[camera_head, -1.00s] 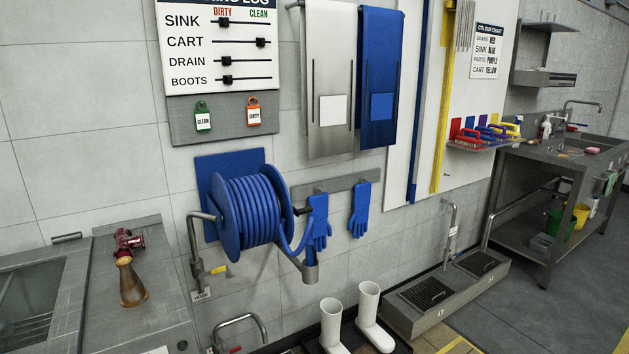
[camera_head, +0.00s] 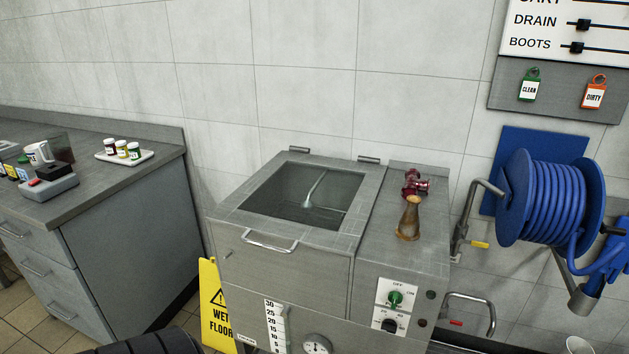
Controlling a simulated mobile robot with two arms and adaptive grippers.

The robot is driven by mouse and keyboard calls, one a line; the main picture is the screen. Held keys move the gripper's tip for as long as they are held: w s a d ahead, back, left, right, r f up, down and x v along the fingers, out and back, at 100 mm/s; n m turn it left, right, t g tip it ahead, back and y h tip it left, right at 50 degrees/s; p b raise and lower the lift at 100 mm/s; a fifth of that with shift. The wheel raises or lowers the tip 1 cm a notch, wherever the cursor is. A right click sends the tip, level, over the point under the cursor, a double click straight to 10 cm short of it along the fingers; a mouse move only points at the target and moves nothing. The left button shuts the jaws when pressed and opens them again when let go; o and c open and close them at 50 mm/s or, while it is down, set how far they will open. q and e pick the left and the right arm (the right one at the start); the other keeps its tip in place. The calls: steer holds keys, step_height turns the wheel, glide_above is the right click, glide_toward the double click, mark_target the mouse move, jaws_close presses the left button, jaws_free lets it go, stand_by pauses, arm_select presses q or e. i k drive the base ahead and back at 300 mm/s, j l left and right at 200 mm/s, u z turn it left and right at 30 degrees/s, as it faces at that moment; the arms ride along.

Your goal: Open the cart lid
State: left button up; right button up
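The steel cart (camera_head: 285,265) stands against the tiled wall in the middle of the head view. Its lid (camera_head: 228,207) lies flat and shut on the left part of the top. The lid has a dark window (camera_head: 270,195), through which a pale stirrer-like part shows. A bar handle (camera_head: 270,243) sits at the lid's front edge, and two hinges (camera_head: 369,160) are at the back edge. Neither of my grippers is in view.
A red valve with a brass-coloured horn (camera_head: 409,218) stands on the cart's right top. Knobs (camera_head: 395,299) are on its front. A yellow wet-floor sign (camera_head: 214,305) stands left, beside a counter (camera_head: 95,195). A blue hose reel (camera_head: 545,200) hangs right.

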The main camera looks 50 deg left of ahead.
mark_target(346, 241)
steer(key=u, duration=1.6)
